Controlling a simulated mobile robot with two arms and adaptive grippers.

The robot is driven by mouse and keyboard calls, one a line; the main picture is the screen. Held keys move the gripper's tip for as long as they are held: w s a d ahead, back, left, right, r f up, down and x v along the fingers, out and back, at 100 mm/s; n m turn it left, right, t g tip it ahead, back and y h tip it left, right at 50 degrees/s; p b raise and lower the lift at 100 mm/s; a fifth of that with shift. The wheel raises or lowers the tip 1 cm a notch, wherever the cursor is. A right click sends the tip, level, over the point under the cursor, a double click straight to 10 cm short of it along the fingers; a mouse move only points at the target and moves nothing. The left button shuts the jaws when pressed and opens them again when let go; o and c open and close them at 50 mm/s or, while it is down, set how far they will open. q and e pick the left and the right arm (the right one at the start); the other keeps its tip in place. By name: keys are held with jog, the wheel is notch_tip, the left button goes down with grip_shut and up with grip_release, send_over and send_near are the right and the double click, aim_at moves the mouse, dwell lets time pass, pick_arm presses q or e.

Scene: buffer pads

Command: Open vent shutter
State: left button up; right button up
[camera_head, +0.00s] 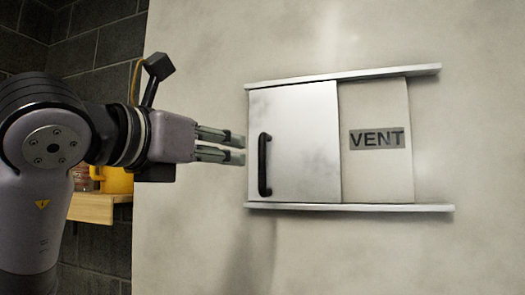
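The vent shutter (305,150) is a white-grey sliding panel between two horizontal metal rails on the wall. It covers the left part of the space between the rails. Its black vertical bar handle (263,165) is near the panel's left edge. Right of the panel is a pale plate with a dark "VENT" label (376,138). My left gripper (243,149) comes in from the left and points right. Its two fingers show a narrow gap with nothing between them. The fingertips are just left of the shutter's edge and appear apart from the handle. My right gripper does not show.
The upper rail (400,72) and lower rail (400,207) extend right past the shutter. The pale wall (350,255) is otherwise bare. At the left, behind my arm, a wooden shelf (90,208) holds a yellow container (118,180) against dark brick.

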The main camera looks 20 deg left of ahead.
aim_at(260, 157)
pick_arm(q)
jog(key=p+x, duration=0.4)
jog(key=x, duration=0.7)
jog(key=shift+w+d+p, duration=0.15)
jog(key=shift+w+p, duration=0.2)
jog(key=shift+w+d, duration=0.15)
jog(key=shift+w, duration=0.35)
jog(key=shift+c, duration=0.5)
jog(key=c, duration=0.7)
